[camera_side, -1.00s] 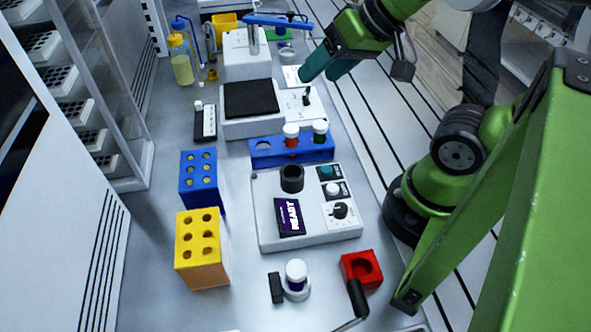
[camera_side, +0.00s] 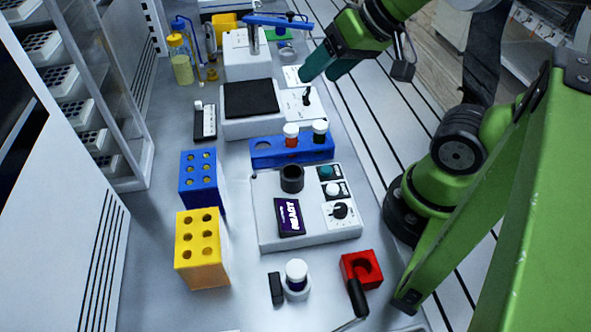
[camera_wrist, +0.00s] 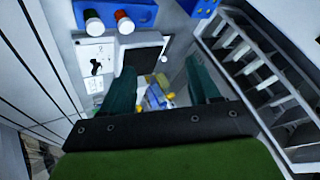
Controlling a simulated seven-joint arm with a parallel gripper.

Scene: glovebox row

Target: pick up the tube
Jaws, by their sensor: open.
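Two white-capped tubes stand upright in the long blue rack (camera_side: 265,154). One is a red-orange tube (camera_side: 291,141), and to its right is a dark green tube (camera_side: 320,138). In the wrist view the red tube (camera_wrist: 125,25) and the green tube (camera_wrist: 94,26) show near the top. My gripper (camera_side: 325,78) has teal fingers and is above the bench, farther back than the rack, over the white switch panel. In the wrist view my gripper (camera_wrist: 164,88) has its fingers spread wide, with nothing held between them. I cannot tell which tube is meant.
A white device with a black plate (camera_side: 251,99) stands behind the rack. A white reactor console (camera_side: 270,240) stands in front. Blue (camera_side: 201,180) and yellow (camera_side: 203,255) blocks with holes are at left, a red holder (camera_side: 362,268) in front. A white-capped jar (camera_side: 296,277) stands nearby.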

